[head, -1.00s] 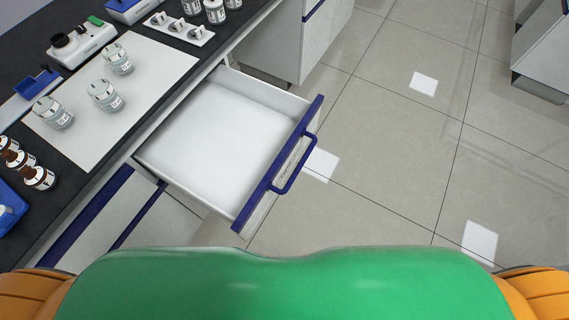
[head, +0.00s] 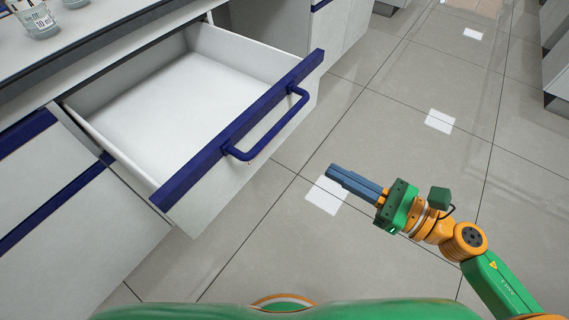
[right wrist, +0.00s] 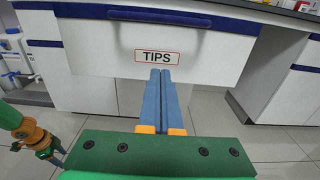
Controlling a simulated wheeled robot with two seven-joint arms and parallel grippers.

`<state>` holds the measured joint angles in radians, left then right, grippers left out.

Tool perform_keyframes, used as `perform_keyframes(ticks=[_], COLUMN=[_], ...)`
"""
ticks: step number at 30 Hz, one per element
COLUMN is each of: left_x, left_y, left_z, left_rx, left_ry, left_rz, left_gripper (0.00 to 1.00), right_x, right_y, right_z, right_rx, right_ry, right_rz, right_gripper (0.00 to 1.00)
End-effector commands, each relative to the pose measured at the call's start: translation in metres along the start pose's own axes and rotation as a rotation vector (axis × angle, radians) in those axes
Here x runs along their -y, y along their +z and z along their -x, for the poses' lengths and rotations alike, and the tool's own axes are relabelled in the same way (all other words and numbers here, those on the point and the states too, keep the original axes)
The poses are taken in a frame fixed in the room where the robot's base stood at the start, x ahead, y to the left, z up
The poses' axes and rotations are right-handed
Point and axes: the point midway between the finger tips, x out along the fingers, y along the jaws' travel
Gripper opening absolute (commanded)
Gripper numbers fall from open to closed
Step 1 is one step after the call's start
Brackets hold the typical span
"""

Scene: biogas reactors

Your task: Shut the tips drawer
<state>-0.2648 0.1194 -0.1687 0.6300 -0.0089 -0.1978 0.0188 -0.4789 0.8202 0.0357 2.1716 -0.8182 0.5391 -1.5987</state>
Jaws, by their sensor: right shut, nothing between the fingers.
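The tips drawer (head: 170,105) is pulled out from the bench and looks empty inside. Its white front with a blue top edge carries a "TIPS" label, seen in the right wrist view (right wrist: 157,57). A blue bar handle (head: 272,132) runs along the front. My right gripper (head: 338,174) is shut and empty, in front of the drawer face, apart from the handle in the head view. In the right wrist view its fingertips (right wrist: 160,74) point at the drawer front, below the handle.
Closed cabinets with blue edges (head: 55,185) stand beside and below the drawer. The tiled floor (head: 400,90) to the right is clear.

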Motion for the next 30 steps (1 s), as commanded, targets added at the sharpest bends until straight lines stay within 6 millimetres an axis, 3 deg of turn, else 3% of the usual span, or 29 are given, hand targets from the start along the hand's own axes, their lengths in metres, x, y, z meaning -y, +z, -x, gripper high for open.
perform_keyframes(ticks=[8, 18, 24, 30], left_x=[0.004, -0.021, -0.026, -0.027], left_y=[0.0, 0.014, 0.017, 0.016], left_z=[0.021, 0.044, 0.046, 0.046], left_rx=[0.007, 0.045, 0.054, 0.051], left_ry=[-0.003, 0.04, 0.048, 0.051], left_rz=[-0.006, -0.015, -0.016, -0.017], left_gripper=[0.62, 0.62, 0.62, 0.62], right_x=[0.0, 0.0, 0.0, 0.0], right_y=[0.012, 0.009, 0.006, 0.005], right_z=[-0.048, -0.118, -0.137, -0.139], right_rx=[0.008, 0.006, 0.004, 0.003], right_ry=[0.003, 0.001, -0.001, -0.001], right_rz=[0.012, 0.005, 0.005, 0.004], right_gripper=[0.0, 0.0, 0.0, 0.0])
